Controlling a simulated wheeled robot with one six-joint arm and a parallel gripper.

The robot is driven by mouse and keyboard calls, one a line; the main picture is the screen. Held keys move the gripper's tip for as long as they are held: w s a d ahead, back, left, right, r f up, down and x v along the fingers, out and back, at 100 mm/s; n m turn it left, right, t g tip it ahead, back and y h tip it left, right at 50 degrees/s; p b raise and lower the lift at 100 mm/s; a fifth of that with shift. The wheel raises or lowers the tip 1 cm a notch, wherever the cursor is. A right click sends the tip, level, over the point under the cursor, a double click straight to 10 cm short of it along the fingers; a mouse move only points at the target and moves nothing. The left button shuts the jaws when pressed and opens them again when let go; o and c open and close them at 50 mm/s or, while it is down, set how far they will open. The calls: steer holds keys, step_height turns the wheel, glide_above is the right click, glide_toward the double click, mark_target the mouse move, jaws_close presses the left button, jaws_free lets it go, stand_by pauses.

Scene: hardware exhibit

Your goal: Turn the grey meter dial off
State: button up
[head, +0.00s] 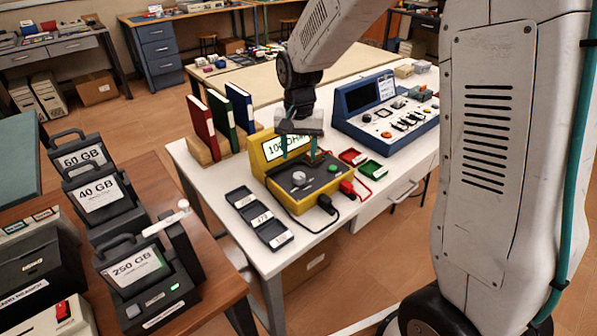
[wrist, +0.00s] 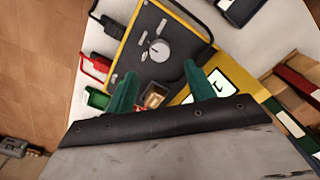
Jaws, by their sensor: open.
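The yellow meter (head: 257,151) stands on the white table, with a dark face and a display partly hidden by my gripper. The grey dial (head: 299,180) is a round knob on the meter's face, beside a green button (head: 334,168). In the wrist view the dial (wrist: 159,50) shows a pointer mark and sits on the dark panel, ahead of the fingers. My gripper (head: 300,150) is above the meter, near its display. Its two green fingers are apart in the wrist view (wrist: 162,83), with a small coppery part of the meter between them. The dial is outside the fingers.
Red and black plugs with leads sit at the meter's right side. Red and green trays (head: 372,169) lie behind them. A black label tray (head: 258,217) is at the left, upright binders (head: 220,117) behind it. A blue console (head: 385,110) stands at the back right.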

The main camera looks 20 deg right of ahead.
mark_target(299, 175)
step_height(299, 175, down, 7)
steer(key=shift+f, duration=0.15)
stand_by(0.4)
steer(key=c, duration=1)
